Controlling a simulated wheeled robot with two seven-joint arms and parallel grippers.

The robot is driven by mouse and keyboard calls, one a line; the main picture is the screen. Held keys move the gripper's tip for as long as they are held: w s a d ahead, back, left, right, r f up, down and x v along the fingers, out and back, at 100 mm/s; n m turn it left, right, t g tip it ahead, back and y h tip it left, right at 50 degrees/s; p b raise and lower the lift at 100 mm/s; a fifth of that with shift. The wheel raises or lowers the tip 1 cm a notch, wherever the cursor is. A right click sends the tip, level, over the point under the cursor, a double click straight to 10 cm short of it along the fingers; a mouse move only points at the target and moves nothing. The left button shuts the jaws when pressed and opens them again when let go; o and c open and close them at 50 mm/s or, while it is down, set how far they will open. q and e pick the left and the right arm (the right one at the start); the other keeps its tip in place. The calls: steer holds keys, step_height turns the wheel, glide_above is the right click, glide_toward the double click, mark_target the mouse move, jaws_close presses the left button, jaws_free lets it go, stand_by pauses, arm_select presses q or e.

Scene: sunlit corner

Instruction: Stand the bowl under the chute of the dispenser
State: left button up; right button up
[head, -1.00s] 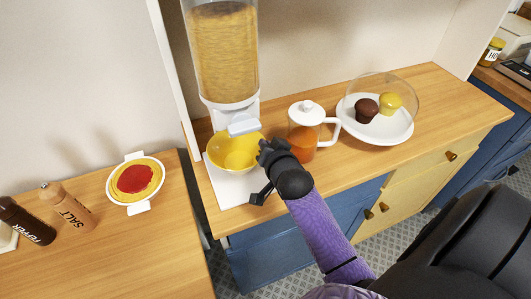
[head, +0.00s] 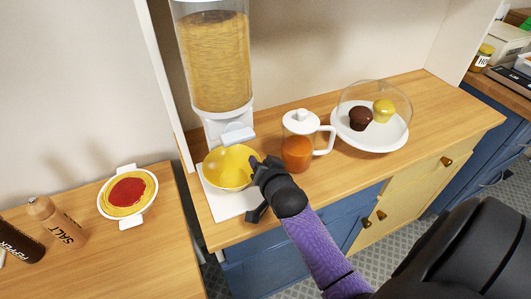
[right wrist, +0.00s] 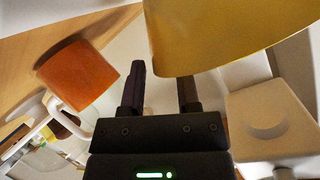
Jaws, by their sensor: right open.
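The yellow bowl (head: 229,168) stands upright on the white base (head: 228,204) of the dispenser (head: 218,75), below its white chute (head: 238,134). My right gripper (head: 260,168) is at the bowl's right side, its fingers open. In the right wrist view the bowl (right wrist: 225,32) fills the top, beyond the spread fingers of the gripper (right wrist: 161,80). Nothing shows between the fingers there; whether a finger touches the bowl I cannot tell. My left gripper is in neither view.
An orange-filled jug with white lid (head: 297,150) stands close right of my gripper. A white plate (head: 383,137) with two muffins under a clear dome is further right. A pasta dish (head: 128,193), salt mill (head: 57,222) and pepper mill (head: 20,240) are on the left counter.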

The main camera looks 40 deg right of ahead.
steer(key=p+v, duration=0.3)
steer(key=v, duration=0.8)
steer(key=shift+s+r, duration=0.15)
steer(key=shift+s, duration=0.1)
steer(key=shift+a, duration=0.1)
